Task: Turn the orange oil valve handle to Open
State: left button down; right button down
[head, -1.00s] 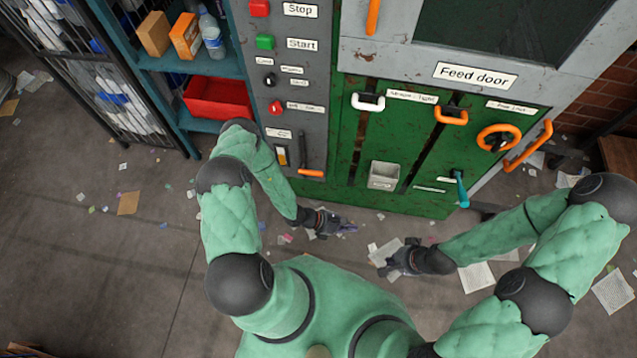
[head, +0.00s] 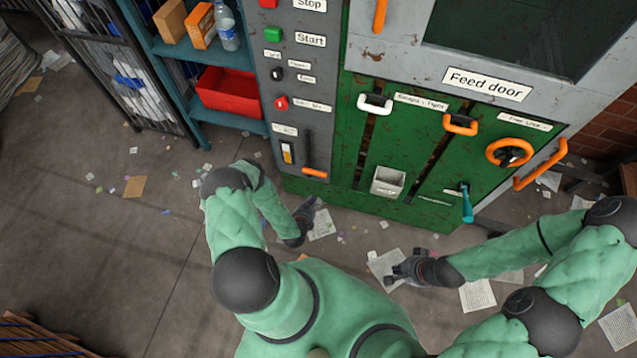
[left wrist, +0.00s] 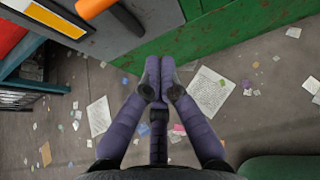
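Several orange handles show in the head view, and the labels beside them are too small to tell which is the oil valve. An orange-ended lever (head: 314,173) sits low on the grey control panel (head: 285,205), and an orange bar of it shows in the left wrist view (left wrist: 95,8). An orange ring wheel (head: 510,152) is on the green front at right. My left gripper (head: 313,203) is below the lever, apart from it; in the left wrist view its fingertips (left wrist: 158,80) are together and empty. My right gripper (head: 392,274) is low over the floor, its fingers too small to judge.
A shelf with a red bin (head: 230,92) stands left. Papers litter the open floor.

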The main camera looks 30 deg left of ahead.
pick_arm(q)
jog(key=shift+w, duration=0.1)
jog(key=b+x, duration=0.4)
jog(key=x, duration=0.5)
jog(key=shift+w+a+r, duration=0.1)
jog(key=shift+w+r, duration=0.25)
jog(key=shift+r, duration=0.5)
jog(key=shift+w+r, duration=0.4)
jog(key=shift+r, duration=0.45)
jog(key=shift+s, duration=0.1)
